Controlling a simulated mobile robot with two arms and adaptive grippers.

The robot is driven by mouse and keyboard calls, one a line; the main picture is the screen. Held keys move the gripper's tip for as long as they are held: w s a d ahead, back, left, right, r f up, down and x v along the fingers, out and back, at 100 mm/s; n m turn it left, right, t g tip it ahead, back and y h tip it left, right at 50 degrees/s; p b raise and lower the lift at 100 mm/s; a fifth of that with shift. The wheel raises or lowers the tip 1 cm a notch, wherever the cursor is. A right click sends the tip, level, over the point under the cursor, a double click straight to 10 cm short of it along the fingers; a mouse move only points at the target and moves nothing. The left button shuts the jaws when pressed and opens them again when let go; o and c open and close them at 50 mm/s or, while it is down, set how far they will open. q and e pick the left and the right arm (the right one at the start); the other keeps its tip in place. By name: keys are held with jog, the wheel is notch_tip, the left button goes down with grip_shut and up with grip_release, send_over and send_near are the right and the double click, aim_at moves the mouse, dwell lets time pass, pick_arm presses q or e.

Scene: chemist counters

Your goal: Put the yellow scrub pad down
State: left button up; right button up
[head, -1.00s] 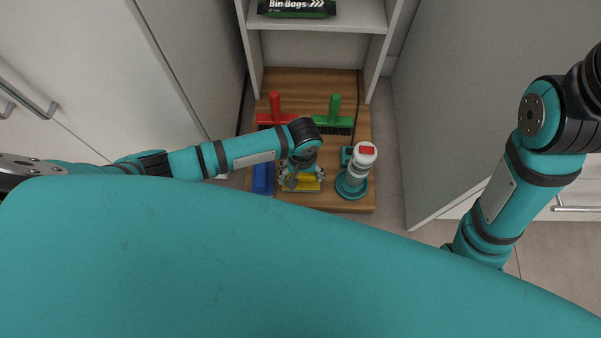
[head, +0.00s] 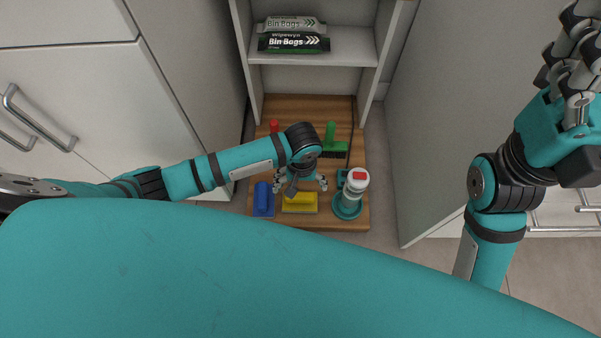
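The yellow scrub pad (head: 300,205) lies on the wooden board (head: 357,218) at the cupboard's bottom, between a blue pad and a white and teal item. My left gripper (head: 300,189) is just above and behind the yellow pad, its fingers spread wide to both sides with nothing between them. My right gripper (head: 572,70) is raised at the upper right, away from the board; its finger opening is hard to judge from this angle.
A blue pad (head: 263,200) lies left of the yellow one. A white and teal item with a red label (head: 354,187) stands to the right. A red-handled brush (head: 274,126) and a green brush (head: 331,141) stand behind. Bin bag packs (head: 292,43) lie on the shelf above.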

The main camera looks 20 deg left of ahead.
pick_arm(q)
notch_tip(320, 180, up, 2)
jog(key=shift+r+p, duration=0.2)
jog(key=shift+p, duration=0.15)
jog(key=shift+s, duration=0.1)
dwell(0.3)
